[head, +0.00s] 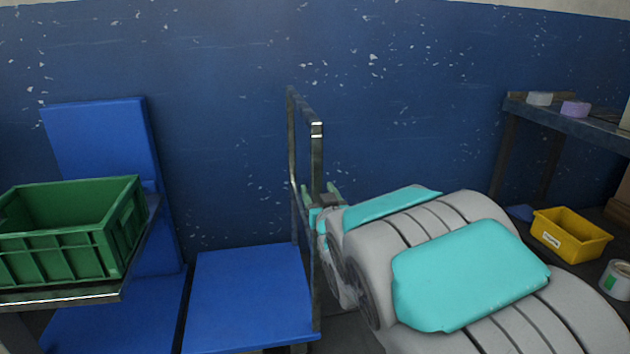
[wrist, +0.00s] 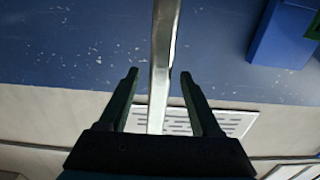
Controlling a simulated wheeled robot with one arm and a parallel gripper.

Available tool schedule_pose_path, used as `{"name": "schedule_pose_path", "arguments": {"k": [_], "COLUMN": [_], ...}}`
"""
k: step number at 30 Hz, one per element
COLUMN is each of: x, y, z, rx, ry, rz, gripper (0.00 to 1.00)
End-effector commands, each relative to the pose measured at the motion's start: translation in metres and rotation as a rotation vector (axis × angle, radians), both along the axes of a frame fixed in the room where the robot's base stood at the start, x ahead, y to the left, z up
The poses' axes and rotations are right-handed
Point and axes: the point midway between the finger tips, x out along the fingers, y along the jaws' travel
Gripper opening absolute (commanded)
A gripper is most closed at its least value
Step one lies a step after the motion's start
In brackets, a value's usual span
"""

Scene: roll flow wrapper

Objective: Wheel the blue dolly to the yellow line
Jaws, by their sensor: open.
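The blue dolly (head: 250,290) has a flat blue deck and a tall metal push handle (head: 316,150) at its right end, beside the wall. My gripper (head: 320,194) is at the handle's near upright post, with its fingers on either side of it. In the wrist view my gripper (wrist: 160,76) is open, and the metal post (wrist: 160,60) runs between the two fingers, with gaps on both sides. The fingers are not closed on the post. My arm hides the floor to the right of the dolly. The yellow line is not in view.
A green crate (head: 72,232) sits on a metal-edged surface (head: 70,296) at left. Behind it are a blue upright panel (head: 100,140) and another blue deck (head: 115,318), close beside the dolly. A yellow bin (head: 572,238) and a workbench (head: 575,122) stand at right.

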Motion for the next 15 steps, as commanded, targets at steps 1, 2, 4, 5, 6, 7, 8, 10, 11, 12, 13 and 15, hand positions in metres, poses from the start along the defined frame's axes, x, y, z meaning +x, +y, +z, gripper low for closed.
{"name": "schedule_pose_path", "arguments": {"k": [1, 2, 4, 5, 6, 7, 8, 10, 11, 12, 13, 15], "x": [0.007, 0.01, 0.02, 0.024, 0.029, 0.033, 0.036, 0.044, 0.046, 0.049, 0.051, 0.053], "y": [0.001, 0.003, 0.006, 0.007, 0.009, 0.01, 0.01, 0.012, 0.013, 0.014, 0.014, 0.015], "z": [0.0, 0.0, 0.002, 0.002, 0.001, 0.0, -0.001, -0.001, 0.0, 0.001, 0.001, 0.001], "rx": [0.0, 0.0, 0.0, 0.001, 0.001, 0.0, -0.002, -0.002, -0.002, -0.001, -0.001, 0.0], "ry": [0.001, 0.0, -0.003, -0.003, -0.002, 0.0, 0.002, 0.003, 0.002, 0.001, 0.0, 0.0], "rz": [0.0, 0.0, 0.0, 0.001, 0.001, 0.0, 0.0, -0.001, -0.001, 0.0, 0.0, 0.0], "gripper": [0.65, 0.65, 0.65, 0.65, 0.65, 0.65, 0.65, 0.65, 0.65, 0.65, 0.65, 0.65]}}
